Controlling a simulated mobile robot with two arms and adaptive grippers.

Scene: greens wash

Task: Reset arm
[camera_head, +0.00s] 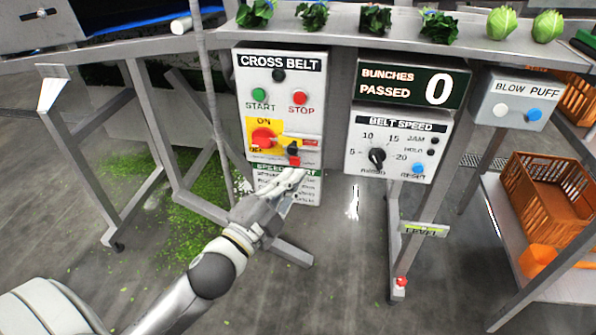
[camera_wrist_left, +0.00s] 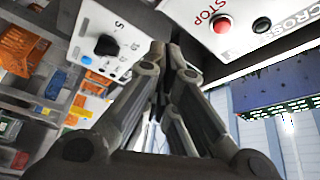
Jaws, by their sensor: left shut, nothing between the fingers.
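My left arm reaches up from the bottom left in the head view. Its gripper (camera_head: 297,178) is shut and empty, just in front of the lower part of the cross belt panel (camera_head: 310,78). It overlaps the speed chart (camera_head: 262,172) below; I cannot tell whether it touches anything. Above it are a red and yellow rotary switch (camera_head: 264,137), a green start button (camera_head: 259,95) and a red stop button (camera_head: 299,98). In the left wrist view the closed fingers (camera_wrist_left: 170,48) point up between the stop button (camera_wrist_left: 221,24) and a black knob (camera_wrist_left: 107,45). My right gripper is not in view.
The belt speed box (camera_head: 398,145) hangs to the right under a counter (camera_head: 412,84) reading 0. The blow puff box (camera_head: 515,100) is farther right. Bunches of greens (camera_head: 375,20) line the conveyor above. Orange crates (camera_head: 548,195) stand on the right shelf. Table legs flank the arm.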

